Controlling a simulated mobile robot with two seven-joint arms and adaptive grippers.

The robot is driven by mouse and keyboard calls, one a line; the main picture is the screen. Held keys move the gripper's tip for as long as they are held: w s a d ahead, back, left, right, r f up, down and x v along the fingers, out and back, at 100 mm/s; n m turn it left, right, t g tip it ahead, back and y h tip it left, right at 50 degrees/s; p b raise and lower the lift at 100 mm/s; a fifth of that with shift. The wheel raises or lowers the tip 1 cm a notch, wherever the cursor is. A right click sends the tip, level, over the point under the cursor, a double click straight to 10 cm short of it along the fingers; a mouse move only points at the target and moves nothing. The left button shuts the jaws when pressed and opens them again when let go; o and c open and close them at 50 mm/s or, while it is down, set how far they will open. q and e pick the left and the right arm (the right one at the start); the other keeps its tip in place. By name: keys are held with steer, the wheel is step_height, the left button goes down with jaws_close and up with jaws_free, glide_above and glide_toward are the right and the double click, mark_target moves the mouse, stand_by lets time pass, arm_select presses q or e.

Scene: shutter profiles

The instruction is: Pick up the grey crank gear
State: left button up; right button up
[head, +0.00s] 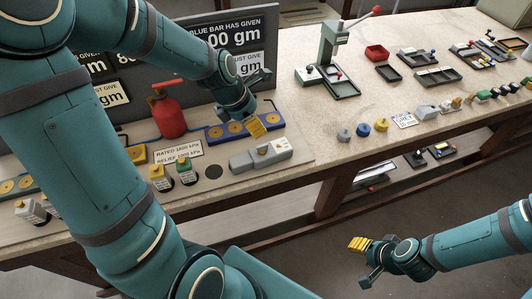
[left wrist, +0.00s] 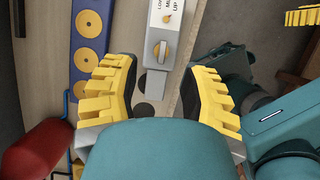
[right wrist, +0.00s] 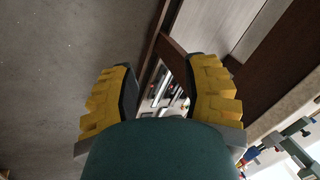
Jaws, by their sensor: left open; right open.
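In the head view, a small grey round piece (head: 344,134), which looks like the grey crank gear, stands on the right part of the bench near its front edge. A blue piece (head: 363,129) and a yellow piece (head: 381,124) stand to its right. My left gripper (head: 260,104) is open and empty above the bench, left of the grey piece; the left wrist view shows its spread yellow fingers (left wrist: 162,72). My right gripper (head: 362,262) is open and empty, in front of the bench and below its top. The grey piece cannot be made out in either wrist view.
A grey device with a yellow knob (head: 260,153) lies below my left gripper, beside a blue strip with yellow discs (head: 215,133). A red bottle (head: 168,112) stands left. A green press (head: 328,60) and several trays (head: 438,76) stand behind the grey piece. Bench between is clear.

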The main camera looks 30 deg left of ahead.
arm_select(q)
steer(key=b, duration=0.1)
glide_above(263, 145)
steer(key=f, duration=0.4)
steer(key=shift+a+f, duration=0.3)
steer(key=shift+a, duration=0.1)
steer(key=f, duration=0.1)
steer(key=f+b, duration=0.1)
steer(key=f, duration=0.1)
steer(key=f+b, duration=0.1)
steer(key=shift+d+f, duration=0.35)
steer(key=shift+f, duration=0.05)
steer(key=shift+w+d+f, duration=0.1)
steer(key=shift+w+f, duration=0.05)
steer(key=shift+f, duration=0.2)
arm_select(e)
steer(key=f, duration=0.1)
steer(key=s+f, duration=0.1)
steer(key=f, duration=0.1)
steer(key=shift+s+a+f, duration=0.1)
steer(key=shift+a+f, duration=0.05)
steer(key=shift+f, duration=0.05)
arm_select(q)
jaws_close()
steer(key=shift+r, duration=0.1)
